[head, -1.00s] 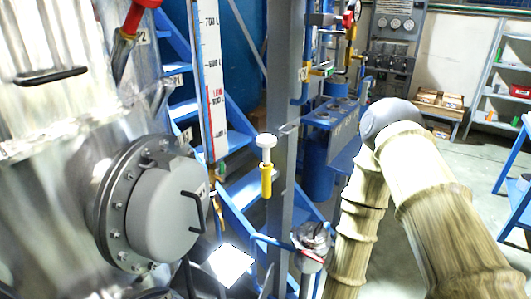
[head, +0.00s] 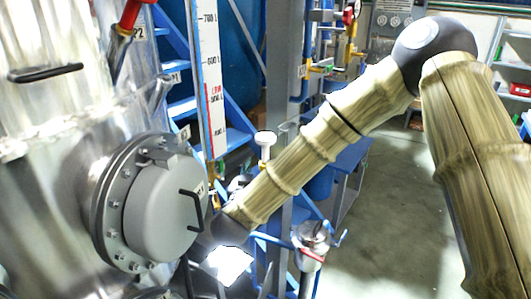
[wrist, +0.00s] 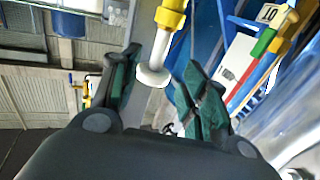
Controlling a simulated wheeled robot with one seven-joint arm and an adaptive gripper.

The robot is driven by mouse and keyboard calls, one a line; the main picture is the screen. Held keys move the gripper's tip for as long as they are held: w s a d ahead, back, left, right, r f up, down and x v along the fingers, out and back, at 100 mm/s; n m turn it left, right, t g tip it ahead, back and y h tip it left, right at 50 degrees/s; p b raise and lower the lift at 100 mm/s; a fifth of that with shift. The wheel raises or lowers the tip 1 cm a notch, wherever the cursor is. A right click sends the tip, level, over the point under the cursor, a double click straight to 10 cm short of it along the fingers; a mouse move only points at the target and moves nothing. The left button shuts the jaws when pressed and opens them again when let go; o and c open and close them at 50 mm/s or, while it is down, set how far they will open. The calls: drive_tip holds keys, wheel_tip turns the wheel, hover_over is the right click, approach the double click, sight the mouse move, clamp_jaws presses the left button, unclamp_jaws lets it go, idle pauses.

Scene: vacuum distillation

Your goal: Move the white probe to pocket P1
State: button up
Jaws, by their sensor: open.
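The white probe (head: 265,138) has a white cap and shaft and stands upright in front of the grey post. The fingers are open; I see no clear contact with the probe. In the head view my gripper is hard to make out near the wrist. Pocket P1 (head: 160,96) is a slanted metal tube on the vessel beside its small label.
The metal vessel (head: 60,200) with its bolted round flange cover (head: 165,210) fills the left. A red-handled probe (head: 131,14) sits at P2. The level scale (head: 211,80), blue stairs and grey post (head: 278,60) stand close by. Open floor (head: 390,200) lies at right.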

sight(264, 138)
drive_tip(key=shift+x, duration=4.8)
clamp_jaws()
drive_tip(key=shift+r+p, duration=1.4)
drive_tip(key=shift+r, duration=0.9)
drive_tip(key=shift+r+p, duration=0.35)
drive_tip(key=shift+r, duration=0.15)
drive_tip(key=shift+r+p, duration=1.35)
drive_tip(key=shift+r, duration=0.8)
